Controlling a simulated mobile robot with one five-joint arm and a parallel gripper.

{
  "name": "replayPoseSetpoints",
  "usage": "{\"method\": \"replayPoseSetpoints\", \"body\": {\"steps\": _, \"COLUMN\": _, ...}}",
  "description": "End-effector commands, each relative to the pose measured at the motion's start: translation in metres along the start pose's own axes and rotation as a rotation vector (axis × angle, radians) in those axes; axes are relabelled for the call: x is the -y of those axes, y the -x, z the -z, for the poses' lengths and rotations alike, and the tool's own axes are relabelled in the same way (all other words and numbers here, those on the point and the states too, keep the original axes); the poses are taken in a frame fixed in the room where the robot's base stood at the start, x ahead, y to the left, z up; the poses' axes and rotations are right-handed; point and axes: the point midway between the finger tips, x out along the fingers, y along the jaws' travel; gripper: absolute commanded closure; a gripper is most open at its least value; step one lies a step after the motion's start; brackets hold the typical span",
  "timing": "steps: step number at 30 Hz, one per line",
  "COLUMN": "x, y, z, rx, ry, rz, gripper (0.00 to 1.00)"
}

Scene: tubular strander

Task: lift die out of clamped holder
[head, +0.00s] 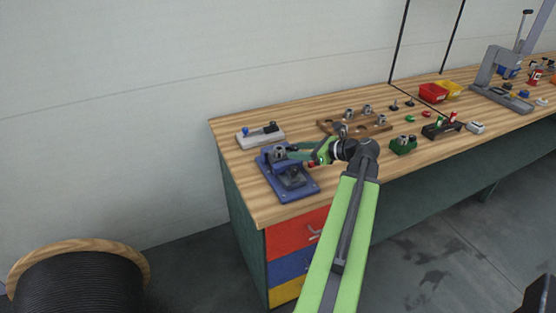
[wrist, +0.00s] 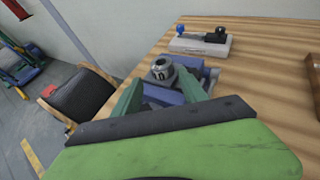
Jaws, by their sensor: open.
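The die (wrist: 160,72) is a grey metal ring with a round bore and a dark "10" on its side. It sits upright in the blue holder (head: 292,190) near the bench's left end; the die also shows in the head view (head: 279,152). A dark clamp part (head: 294,176) stands on the holder's front side. My gripper (wrist: 158,82) is open, with one green finger left and one right of the die. Its fingers reach the die from the right in the head view (head: 289,152). Whether they touch the die I cannot tell. The die's lower part is hidden.
A pale block with a blue knob (head: 260,135) lies behind the holder. A wooden rack (head: 330,126) with several dies and a green block (head: 403,148) stand to the right. Red (head: 433,92) and yellow bins and a grey press (head: 493,75) are farther right. A cable spool (head: 78,280) stands left.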

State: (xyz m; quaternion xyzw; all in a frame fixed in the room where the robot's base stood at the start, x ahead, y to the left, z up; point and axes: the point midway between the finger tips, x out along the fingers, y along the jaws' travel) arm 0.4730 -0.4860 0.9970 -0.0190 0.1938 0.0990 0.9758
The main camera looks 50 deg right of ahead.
Motion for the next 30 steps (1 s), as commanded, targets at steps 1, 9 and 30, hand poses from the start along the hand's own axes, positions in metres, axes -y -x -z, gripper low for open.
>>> {"method": "replayPoseSetpoints", "body": {"steps": 1, "x": 0.000, "y": -0.010, "z": 0.003, "rx": 0.000, "ry": 0.001, "rz": -0.001, "gripper": 0.50}}
{"method": "replayPoseSetpoints", "body": {"steps": 9, "x": 0.000, "y": -0.021, "z": 0.000, "rx": -0.001, "ry": 0.001, "rz": 0.000, "gripper": 0.50}}
{"method": "replayPoseSetpoints", "body": {"steps": 30, "x": 0.003, "y": -0.072, "z": -0.001, "rx": -0.001, "ry": 0.002, "rz": -0.001, "gripper": 0.67}}
